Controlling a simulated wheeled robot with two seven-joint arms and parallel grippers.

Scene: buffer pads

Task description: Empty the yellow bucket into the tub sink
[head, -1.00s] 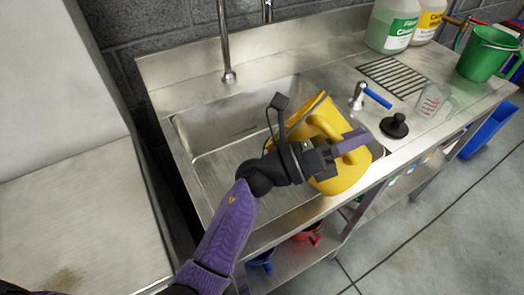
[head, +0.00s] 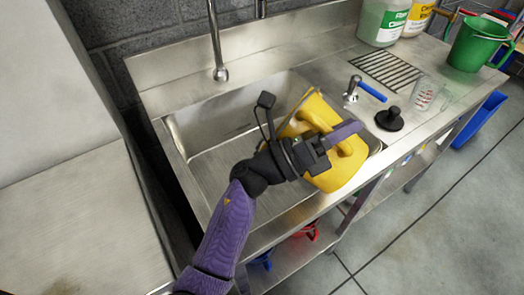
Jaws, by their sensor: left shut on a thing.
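The yellow bucket (head: 333,174) is tilted over the right part of the tub sink, with its open side turned up and to the left. My left gripper (head: 342,142) is shut on the bucket's handle, on the side facing the camera. My left arm reaches in from the bottom left and hides part of the bucket. The tub sink (head: 212,172) is a steel basin; its visible left part looks empty. The inside of the bucket is mostly hidden. My right gripper does not show.
A faucet (head: 218,55) stands behind the basin. Blue and red buckets sit on the shelf below.

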